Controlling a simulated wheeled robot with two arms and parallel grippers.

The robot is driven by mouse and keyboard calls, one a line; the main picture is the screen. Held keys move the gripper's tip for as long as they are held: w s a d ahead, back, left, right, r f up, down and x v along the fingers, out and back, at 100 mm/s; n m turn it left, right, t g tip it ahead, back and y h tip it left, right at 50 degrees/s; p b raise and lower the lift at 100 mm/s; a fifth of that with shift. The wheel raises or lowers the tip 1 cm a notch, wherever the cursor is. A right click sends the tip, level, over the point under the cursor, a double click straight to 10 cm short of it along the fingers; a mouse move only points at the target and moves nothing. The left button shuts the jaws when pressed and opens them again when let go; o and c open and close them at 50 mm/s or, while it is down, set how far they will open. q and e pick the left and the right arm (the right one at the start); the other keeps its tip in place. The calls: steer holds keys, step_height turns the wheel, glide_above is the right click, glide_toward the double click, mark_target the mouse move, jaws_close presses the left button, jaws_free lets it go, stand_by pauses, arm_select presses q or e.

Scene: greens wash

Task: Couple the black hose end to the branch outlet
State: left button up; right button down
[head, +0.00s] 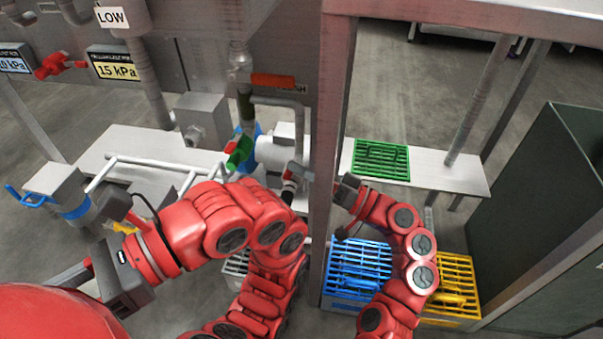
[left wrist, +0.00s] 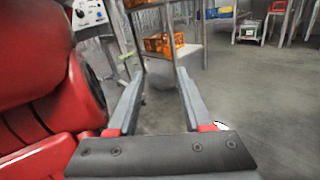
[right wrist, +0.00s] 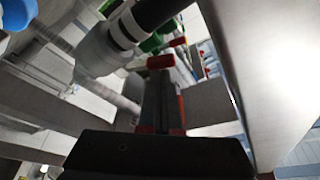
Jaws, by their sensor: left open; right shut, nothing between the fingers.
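A black cylindrical piece with a pale ring, which looks like the black hose end (right wrist: 158,12), meets a grey fitting (right wrist: 95,52) in the right wrist view. Whether that fitting is the branch outlet, and whether the two are locked, I cannot tell. A small black piece also shows near the post in the head view (head: 289,187). My right gripper (head: 298,174) is shut and empty beside it; its closed fingers show in the right wrist view (right wrist: 166,85), apart from the black piece. My left gripper (head: 70,279) is open and empty at the far left; its spread fingers also show (left wrist: 155,95).
A grey post (head: 332,110) stands close to my right gripper. A green-handled valve (head: 240,150) is left of it. Behind is a shelf with a green crate (head: 381,160). Blue (head: 345,293) and yellow (head: 462,315) crates sit low. Pressure signs (head: 113,65) hang upper left.

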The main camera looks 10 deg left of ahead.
arm_select(q)
steer(key=shift+s+d+f+n+g+h+b, duration=0.15)
steer(key=shift+f+g+h+b, duration=0.2)
steer(key=shift+f+g+b, duration=0.4)
steer(key=shift+s+d+f+n+g+h+b, duration=0.1)
steer(key=shift+s+d+f+g+h+b, duration=0.15)
steer(key=shift+f+g+b, duration=0.45)
steer(key=shift+s+d+f+n+g+h+b, duration=0.1)
steer(key=shift+f+g+h+b, duration=0.4)
steer(key=shift+g+b, duration=0.4)
arm_select(e)
steer(key=shift+s+f+n+g+y, duration=0.15)
steer(key=shift+n+g, duration=0.1)
steer(key=shift+n, duration=0.4)
steer(key=shift+f+n+g+y, duration=0.1)
steer(key=shift+n+g, duration=0.1)
steer(key=shift+n, duration=0.5)
steer(key=shift+s+f+n+g+y, duration=0.15)
steer(key=shift+n+g, duration=0.1)
steer(key=shift+n, duration=0.4)
steer(key=shift+w, duration=0.1)
steer(key=shift+r, duration=0.1)
